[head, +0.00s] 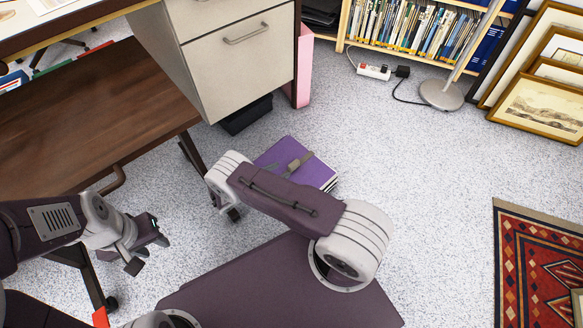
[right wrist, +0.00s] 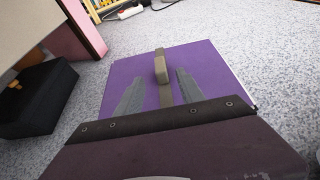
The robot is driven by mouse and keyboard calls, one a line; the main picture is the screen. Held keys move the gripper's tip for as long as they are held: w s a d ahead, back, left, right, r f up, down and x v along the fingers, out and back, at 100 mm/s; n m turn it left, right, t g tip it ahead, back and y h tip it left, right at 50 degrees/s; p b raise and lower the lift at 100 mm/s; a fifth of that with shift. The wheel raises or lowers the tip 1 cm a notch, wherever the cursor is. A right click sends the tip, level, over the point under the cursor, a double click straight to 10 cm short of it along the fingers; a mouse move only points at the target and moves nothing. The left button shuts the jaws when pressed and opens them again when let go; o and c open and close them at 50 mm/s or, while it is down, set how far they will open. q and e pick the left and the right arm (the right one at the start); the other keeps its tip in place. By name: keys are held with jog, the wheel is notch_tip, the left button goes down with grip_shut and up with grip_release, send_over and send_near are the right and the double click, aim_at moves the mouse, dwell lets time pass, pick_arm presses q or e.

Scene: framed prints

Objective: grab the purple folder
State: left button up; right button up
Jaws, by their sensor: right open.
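The purple folder (head: 273,153) lies flat on the speckled floor, apparently on top of a stack with pale page edges. A grey-brown strap or grip (head: 299,162) crosses its top. My right arm covers its near part in the head view. In the right wrist view, the purple folder (right wrist: 205,63) fills the middle. My right gripper (right wrist: 160,75) is open over it, one finger on each side of the strap. Whether the fingers touch the folder cannot be told. My left gripper (head: 148,247) is open and empty at the left, away from the folder.
A white drawer cabinet (head: 240,75) and a black box (head: 247,115) stand just behind the folder. A brown wooden bench (head: 90,110) is at left. A lamp base (head: 441,95), framed prints (head: 540,105) and a red rug (head: 535,255) are right. Floor between is clear.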

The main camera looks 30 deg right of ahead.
aim_at(291, 165)
jog(key=b+x, duration=0.1)
jog(key=x, duration=0.2)
jog(key=shift+s+f+b, duration=0.1)
jog(key=shift+f+b, duration=0.15)
jog(key=shift+b, duration=0.1)
jog(key=shift+d, duration=0.3)
jog(key=b+x, duration=0.4)
jog(key=shift+f, duration=0.15)
jog(key=shift+w+d, duration=0.25)
jog(key=shift+d, duration=0.25)
grip_shut()
